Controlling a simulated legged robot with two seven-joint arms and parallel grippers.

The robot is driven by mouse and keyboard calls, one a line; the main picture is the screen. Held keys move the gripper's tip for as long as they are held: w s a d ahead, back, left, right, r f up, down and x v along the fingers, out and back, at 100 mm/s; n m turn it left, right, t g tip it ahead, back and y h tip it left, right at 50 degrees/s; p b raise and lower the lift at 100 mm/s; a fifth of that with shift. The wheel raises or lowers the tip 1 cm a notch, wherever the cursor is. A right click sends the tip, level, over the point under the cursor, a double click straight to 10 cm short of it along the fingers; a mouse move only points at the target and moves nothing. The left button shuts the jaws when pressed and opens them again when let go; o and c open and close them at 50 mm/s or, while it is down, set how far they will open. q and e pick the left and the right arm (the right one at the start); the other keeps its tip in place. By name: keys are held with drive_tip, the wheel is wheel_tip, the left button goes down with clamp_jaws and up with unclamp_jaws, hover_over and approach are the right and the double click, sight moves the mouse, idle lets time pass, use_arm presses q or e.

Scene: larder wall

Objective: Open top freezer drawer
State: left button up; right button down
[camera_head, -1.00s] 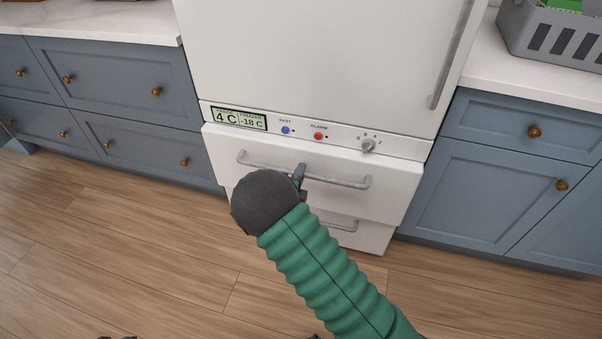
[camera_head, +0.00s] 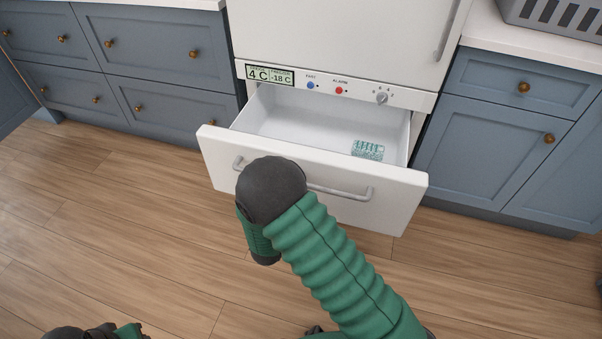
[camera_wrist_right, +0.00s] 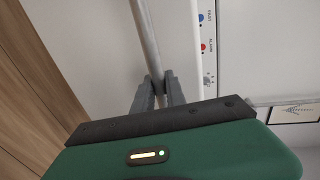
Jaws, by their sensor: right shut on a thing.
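The top freezer drawer (camera_head: 395,205) is pulled well out below the control panel in the head view, its white interior in sight. Its grey bar handle (camera_head: 340,190) runs along the front and is partly covered by my right arm. In the right wrist view, my right gripper (camera_wrist_right: 158,88) is shut on the handle (camera_wrist_right: 146,38), with a finger on each side of the bar. In the head view, my right wrist hides the fingers. My left gripper cannot be made out.
A flat item with teal markings (camera_head: 367,149) lies inside the drawer. The fridge's control panel (camera_head: 355,92) is above it. Blue cabinets (camera_head: 174,107) stand on the left and more (camera_head: 487,150) on the right. The wooden floor (camera_head: 120,220) in front is clear.

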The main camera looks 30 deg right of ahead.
drive_tip(key=f+v, duration=0.1)
drive_tip(key=v, duration=0.6)
drive_tip(key=shift+s+a+f, duration=0.2)
drive_tip(key=shift+s+f, duration=0.1)
drive_tip(key=shift+f, duration=0.05)
drive_tip(key=c, duration=1.4)
unclamp_jaws()
drive_tip(key=shift+w, duration=0.1)
